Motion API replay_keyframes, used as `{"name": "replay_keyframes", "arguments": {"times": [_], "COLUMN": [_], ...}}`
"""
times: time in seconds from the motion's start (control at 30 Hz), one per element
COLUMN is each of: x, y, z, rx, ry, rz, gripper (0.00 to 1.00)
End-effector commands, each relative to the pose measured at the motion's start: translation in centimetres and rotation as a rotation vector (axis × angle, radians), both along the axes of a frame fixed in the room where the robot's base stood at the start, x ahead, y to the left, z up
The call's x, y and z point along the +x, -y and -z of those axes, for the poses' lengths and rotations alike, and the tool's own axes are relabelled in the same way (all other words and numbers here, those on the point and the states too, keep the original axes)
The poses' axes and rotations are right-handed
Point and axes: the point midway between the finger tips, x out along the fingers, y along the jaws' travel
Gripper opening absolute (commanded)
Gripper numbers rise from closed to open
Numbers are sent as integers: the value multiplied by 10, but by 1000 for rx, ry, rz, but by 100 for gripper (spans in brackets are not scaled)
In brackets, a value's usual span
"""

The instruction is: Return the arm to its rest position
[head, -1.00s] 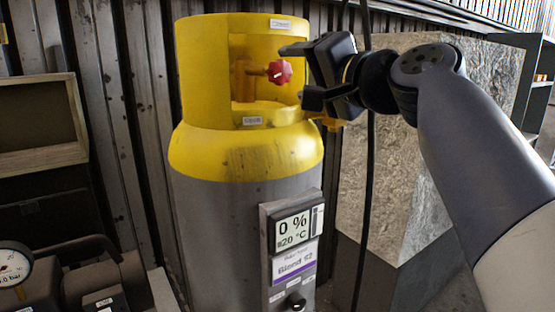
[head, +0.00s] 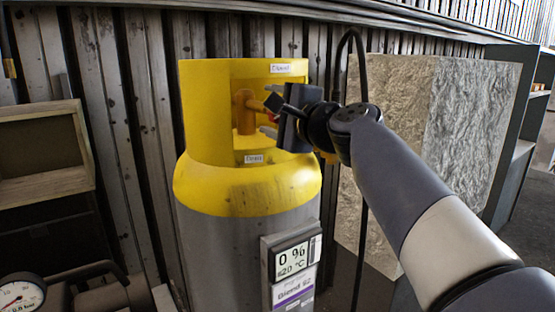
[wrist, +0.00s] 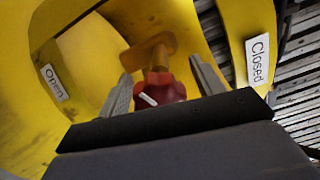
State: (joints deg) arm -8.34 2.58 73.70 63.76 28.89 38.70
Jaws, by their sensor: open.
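My gripper (head: 270,117) is open at the yellow collar (head: 205,110) of the gas cylinder (head: 225,250). In the wrist view its two fingers (wrist: 160,67) stand apart, one on each side of the red valve knob (wrist: 165,90). I cannot tell whether they touch it. The knob has a white mark on its left side. In the head view the knob is mostly hidden behind the gripper. My arm reaches in from the lower right. A label "Open" (wrist: 55,82) is on the left in the wrist view and a label "Closed" (wrist: 258,60) on the right.
A display (head: 291,257) on the cylinder reads 0 % and about 20 °C. A black hose (head: 364,230) hangs beside the collar, in front of a large stone-like block (head: 400,110). A pressure gauge (head: 20,296) is at the lower left, below a wooden-framed box (head: 42,152).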

Motion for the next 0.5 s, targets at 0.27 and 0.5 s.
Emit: {"name": "replay_keyframes", "arguments": {"times": [0.27,0.5], "x": [0,0], "y": [0,0], "z": [-4,-4], "rx": [265,492], "ry": [-181,-335], "rz": [1,1], "gripper": [63,63]}}
